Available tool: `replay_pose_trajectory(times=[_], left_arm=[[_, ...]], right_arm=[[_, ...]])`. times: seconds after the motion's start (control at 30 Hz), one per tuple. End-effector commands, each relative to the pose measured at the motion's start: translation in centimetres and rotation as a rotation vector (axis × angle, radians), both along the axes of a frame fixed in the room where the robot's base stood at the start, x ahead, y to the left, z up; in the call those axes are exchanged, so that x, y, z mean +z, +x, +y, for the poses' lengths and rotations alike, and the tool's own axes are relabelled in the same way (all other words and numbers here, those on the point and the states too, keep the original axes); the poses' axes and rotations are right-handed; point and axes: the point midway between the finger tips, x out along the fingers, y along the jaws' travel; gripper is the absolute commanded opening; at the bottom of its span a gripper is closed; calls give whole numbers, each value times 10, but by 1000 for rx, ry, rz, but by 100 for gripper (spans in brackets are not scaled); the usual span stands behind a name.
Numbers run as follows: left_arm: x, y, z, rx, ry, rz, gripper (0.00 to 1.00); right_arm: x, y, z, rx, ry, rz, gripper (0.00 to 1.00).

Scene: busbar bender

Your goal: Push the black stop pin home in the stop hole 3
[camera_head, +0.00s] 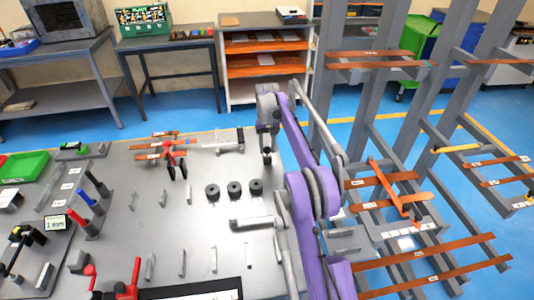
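My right gripper (267,152), on the purple arm, points down over the far right part of the grey bench top (190,215). Its fingertips are small and dark, and whether they hold anything cannot be made out. At the left, a black-handled pin (96,183), a blue-handled pin (84,198) and a red-handled pin (76,217) stand tilted in a row. I cannot tell whether the black one is the stop pin. No stop hole numbered 3 can be read. My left gripper is not in view.
Three black round pieces (234,189) sit mid-bench. Several short grey uprights (182,262) stand around them. Red-handled clamps (171,158) and copper bars are at the back. A green tray (22,167) lies left; a grey rack with copper bars (380,182) stands right.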

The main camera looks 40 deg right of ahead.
Motion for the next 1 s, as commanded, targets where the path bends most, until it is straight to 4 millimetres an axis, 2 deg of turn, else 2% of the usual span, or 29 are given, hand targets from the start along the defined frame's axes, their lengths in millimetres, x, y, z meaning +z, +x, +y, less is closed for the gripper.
replay_pose_trajectory(times=[0.03, 0.2, 0.57, 1.0], left_arm=[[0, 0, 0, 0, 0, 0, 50], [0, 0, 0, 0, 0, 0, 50], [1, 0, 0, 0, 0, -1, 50], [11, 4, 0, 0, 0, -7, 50]], right_arm=[[0, 0, 0, 0, 0, 0, 28], [0, 0, 0, 0, 0, 0, 0], [2, 0, 0, 0, 0, 0, 0], [15, 0, 0, 0, 0, 0, 0]])
